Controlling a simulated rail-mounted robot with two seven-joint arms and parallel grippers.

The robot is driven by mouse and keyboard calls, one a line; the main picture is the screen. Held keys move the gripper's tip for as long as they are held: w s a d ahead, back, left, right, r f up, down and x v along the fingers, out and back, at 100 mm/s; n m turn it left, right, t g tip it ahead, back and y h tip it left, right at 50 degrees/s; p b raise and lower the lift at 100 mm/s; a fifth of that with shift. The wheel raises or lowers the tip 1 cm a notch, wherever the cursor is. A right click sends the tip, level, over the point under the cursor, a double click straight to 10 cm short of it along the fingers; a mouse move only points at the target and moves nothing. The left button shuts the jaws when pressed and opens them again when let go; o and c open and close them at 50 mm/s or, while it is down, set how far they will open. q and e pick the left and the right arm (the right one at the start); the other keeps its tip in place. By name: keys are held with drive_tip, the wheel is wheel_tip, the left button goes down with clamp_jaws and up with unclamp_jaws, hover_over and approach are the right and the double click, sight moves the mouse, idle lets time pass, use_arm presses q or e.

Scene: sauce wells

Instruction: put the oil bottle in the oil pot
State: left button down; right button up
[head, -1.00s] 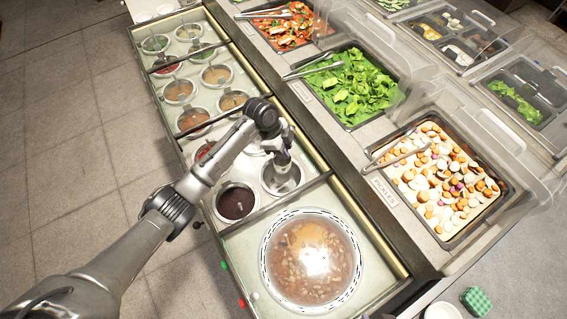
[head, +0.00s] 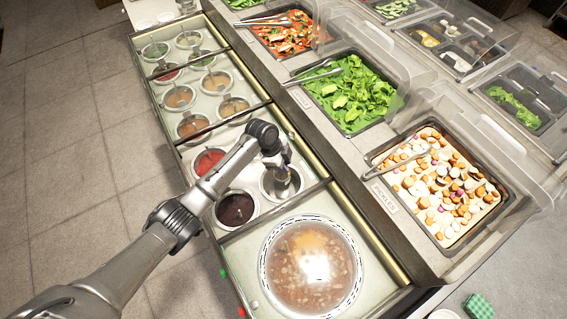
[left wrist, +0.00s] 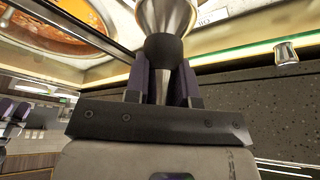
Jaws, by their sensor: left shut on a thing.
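My left gripper (head: 282,177) is over the metal oil pot (head: 267,194), in the sauce well just behind the big soup pot. It is shut on the oil bottle. In the left wrist view the bottle (left wrist: 168,14) is shiny metal, flaring above a dark band, and its narrow part is between the two fingers of the gripper (left wrist: 162,88). In the head view the hand and fingers hide most of the bottle. I cannot tell whether the bottle touches the pot's bottom. My right gripper is not in view.
A dark sauce pot (head: 236,208) and a red sauce pot (head: 208,161) stand beside the oil pot. The large soup pot (head: 310,265) is in front. Several more sauce pots are behind. Trays of greens (head: 352,92) and pickles (head: 440,185) lie to the right.

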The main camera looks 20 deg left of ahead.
use_arm(q)
drive_tip(key=shift+f, duration=0.15)
drive_tip(key=c, duration=1)
unclamp_jaws()
drive_tip(key=shift+o, duration=0.2)
drive_tip(key=v, duration=1.2)
